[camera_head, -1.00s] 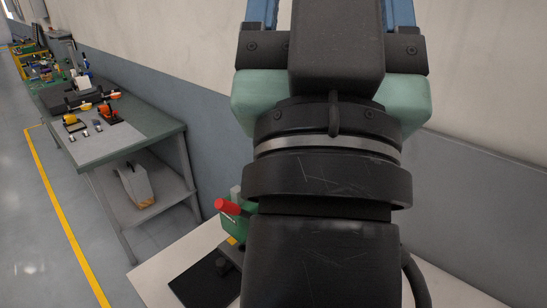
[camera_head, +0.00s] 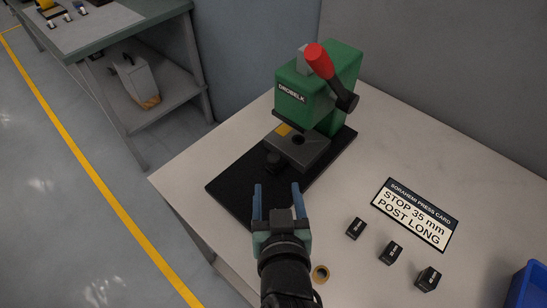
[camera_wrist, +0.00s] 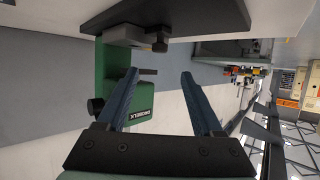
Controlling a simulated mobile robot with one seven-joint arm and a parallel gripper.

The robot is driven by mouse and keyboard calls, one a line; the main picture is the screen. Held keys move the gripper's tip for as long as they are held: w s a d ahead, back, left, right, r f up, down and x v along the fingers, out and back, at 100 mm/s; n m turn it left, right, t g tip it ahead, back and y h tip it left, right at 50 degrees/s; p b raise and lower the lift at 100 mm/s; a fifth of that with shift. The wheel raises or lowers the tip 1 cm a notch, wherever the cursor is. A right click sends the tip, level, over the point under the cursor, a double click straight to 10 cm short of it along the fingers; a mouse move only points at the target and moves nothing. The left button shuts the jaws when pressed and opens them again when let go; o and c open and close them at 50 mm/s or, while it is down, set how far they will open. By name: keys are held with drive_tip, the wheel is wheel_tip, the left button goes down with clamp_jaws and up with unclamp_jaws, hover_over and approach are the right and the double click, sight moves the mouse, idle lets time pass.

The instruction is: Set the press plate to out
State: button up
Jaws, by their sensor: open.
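The green press (camera_head: 318,85) stands on a black base board (camera_head: 232,193) on the pale table. A black knob (camera_head: 273,162) sits at the plate's front left. My gripper (camera_head: 277,186) is open and empty in front of the knob and plate, apart from them. In the wrist view, the plate (camera_wrist: 125,29) and knob (camera_wrist: 158,44) show beyond the open fingers (camera_wrist: 160,73).
A card (camera_head: 415,214) reads "STOP 35 mm POST LONG". Three small black blocks (camera_head: 390,252) lie in front of it. A brass ring (camera_head: 320,273) lies right of my arm, and a blue bin (camera_head: 530,290) stands at the right edge. A wall runs behind the table.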

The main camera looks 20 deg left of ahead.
sight(274, 158)
drive_tip(key=x, duration=1.1)
drive_tip(key=shift+w+a, duration=0.15)
drive_tip(key=shift+w, duration=0.2)
clamp_jaws()
idle(0.9)
